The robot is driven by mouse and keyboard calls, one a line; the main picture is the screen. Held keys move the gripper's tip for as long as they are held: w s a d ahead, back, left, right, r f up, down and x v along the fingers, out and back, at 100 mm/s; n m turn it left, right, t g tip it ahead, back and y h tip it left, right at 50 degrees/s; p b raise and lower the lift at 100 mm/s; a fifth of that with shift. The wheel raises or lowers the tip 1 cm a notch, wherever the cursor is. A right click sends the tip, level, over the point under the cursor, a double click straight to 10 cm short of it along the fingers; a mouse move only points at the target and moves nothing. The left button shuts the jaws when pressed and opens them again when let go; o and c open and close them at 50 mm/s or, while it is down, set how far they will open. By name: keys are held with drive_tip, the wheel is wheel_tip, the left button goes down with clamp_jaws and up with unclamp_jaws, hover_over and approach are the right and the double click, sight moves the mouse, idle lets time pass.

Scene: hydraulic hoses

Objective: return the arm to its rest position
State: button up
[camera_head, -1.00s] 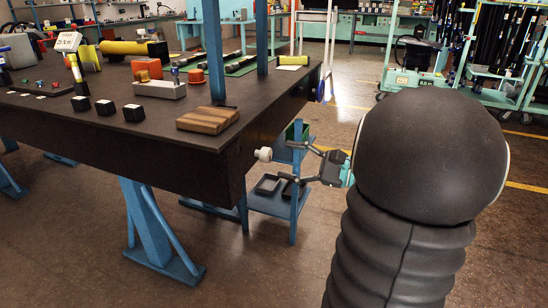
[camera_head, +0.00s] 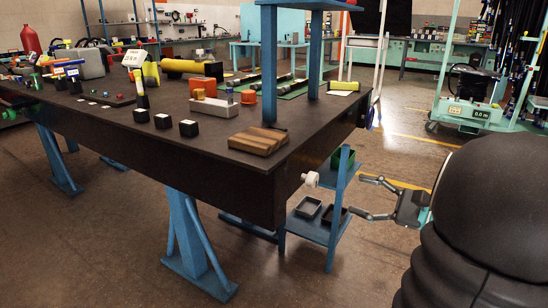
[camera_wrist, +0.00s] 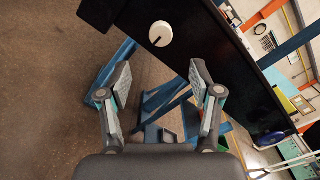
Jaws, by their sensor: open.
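My gripper (camera_head: 372,197) is open and empty in the head view, to the right of the workbench's near right corner. In the wrist view my gripper (camera_wrist: 158,90) shows both fingers spread wide with nothing between them. A large black part of my arm fills the lower right of the head view. A white round knob (camera_head: 310,179) sits on the dark side of the workbench (camera_head: 150,165), left of my fingertips and apart from them. The knob also shows in the wrist view (camera_wrist: 161,34), beyond the fingertips.
A blue shelf stand (camera_head: 318,228) with small trays stands under the bench corner, close to my gripper. A wooden block (camera_head: 258,141) and several black cubes lie on the bench top. A wheeled teal cart (camera_head: 470,110) stands at the back right. The floor at the front is clear.

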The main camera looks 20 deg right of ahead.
drive_tip(key=shift+a, duration=0.1)
drive_tip(key=s+a+f+n+g, duration=0.1)
drive_tip(key=a+f+n+g, duration=0.2)
drive_tip(key=a, duration=0.5)
drive_tip(key=s+a+f+n+g, duration=0.1)
drive_tip(key=a+n+g, duration=0.2)
drive_tip(key=a+g, duration=0.3)
drive_tip(key=s+a+f+n+h, duration=0.3)
drive_tip(key=s+a+n+h, duration=0.5)
drive_tip(key=n+h, duration=0.3)
drive_tip(key=s+n, duration=0.1)
drive_tip(key=n, duration=0.1)
drive_tip(key=shift+a+f+n, duration=0.15)
drive_tip(key=shift+a+n, duration=0.05)
drive_tip(key=shift+n, duration=0.1)
drive_tip(key=shift+s, duration=0.1)
